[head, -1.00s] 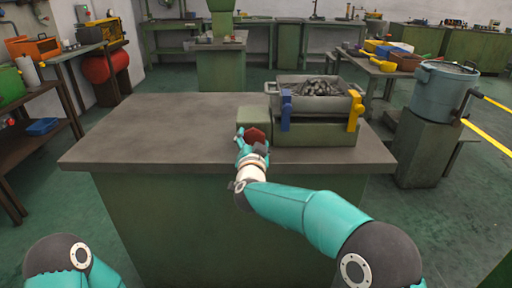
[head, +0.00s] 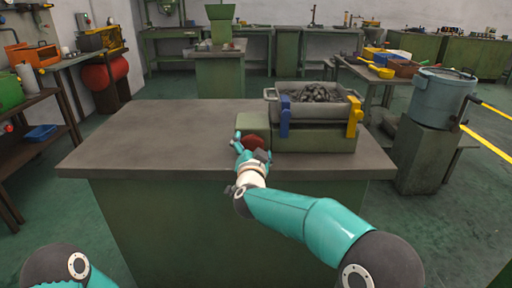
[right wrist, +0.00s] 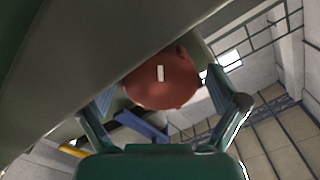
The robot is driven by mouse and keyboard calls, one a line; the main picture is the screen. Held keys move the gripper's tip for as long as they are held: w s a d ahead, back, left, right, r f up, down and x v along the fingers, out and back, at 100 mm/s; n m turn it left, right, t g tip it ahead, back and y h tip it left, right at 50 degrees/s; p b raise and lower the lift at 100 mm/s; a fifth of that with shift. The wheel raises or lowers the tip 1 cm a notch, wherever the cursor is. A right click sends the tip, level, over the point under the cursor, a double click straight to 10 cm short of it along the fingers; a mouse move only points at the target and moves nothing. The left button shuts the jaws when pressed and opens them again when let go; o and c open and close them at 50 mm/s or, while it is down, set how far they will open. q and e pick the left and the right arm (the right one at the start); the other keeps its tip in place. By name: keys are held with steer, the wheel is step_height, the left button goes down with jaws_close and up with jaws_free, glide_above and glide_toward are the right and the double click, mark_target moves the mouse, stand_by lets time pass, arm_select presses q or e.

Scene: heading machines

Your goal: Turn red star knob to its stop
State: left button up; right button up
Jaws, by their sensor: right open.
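The red star knob (head: 254,142) sits on the front of the green machine box (head: 256,124) on the bench. It also shows in the right wrist view (right wrist: 162,84), with a small white mark on its face. My right gripper (head: 250,146) is at the knob, partly covering it in the head view. In the right wrist view its two fingers (right wrist: 164,95) stand apart on either side of the knob; whether they touch it I cannot tell. Of my left arm only part of a link shows; its gripper is out of view.
A grey tray of metal pieces (head: 316,93) sits on the machine, with a blue clamp (head: 285,117) and a yellow clamp (head: 353,117). The bench top (head: 150,140) is clear to the left. A blue-grey drum (head: 440,96) stands at the right.

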steer(key=shift+s+a+f, duration=0.1)
steer(key=s, duration=0.7)
steer(key=shift+s, duration=0.4)
